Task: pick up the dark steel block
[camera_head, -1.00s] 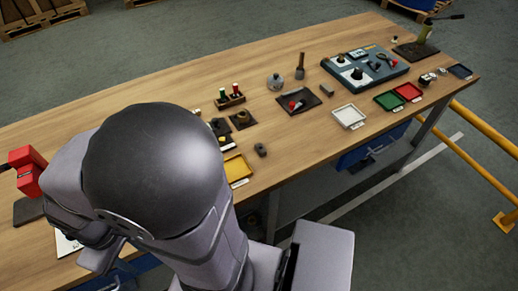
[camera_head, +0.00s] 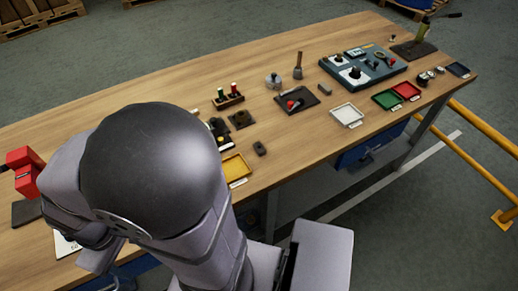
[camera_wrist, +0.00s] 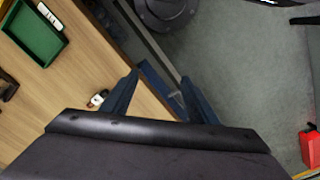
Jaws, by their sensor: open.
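A small dark block (camera_head: 259,149), which looks like the dark steel block, lies on the wooden table near its front edge, just right of the yellow tray. A greyer bar-shaped block (camera_head: 325,89) lies farther right. My arm covers the left part of the table in the head view, and my gripper is not seen there. In the wrist view my gripper (camera_wrist: 161,76) is open and empty, with its fingers over the table edge and the floor. I cannot make out the dark block in the wrist view.
The yellow tray (camera_head: 236,168), white tray (camera_head: 347,115), green tray (camera_head: 388,100) and red tray (camera_head: 407,91) line the front edge. A peg holder (camera_head: 229,101) and a blue-grey panel (camera_head: 367,70) stand behind. The table's back left is clear. A yellow rail (camera_head: 487,162) runs at the right.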

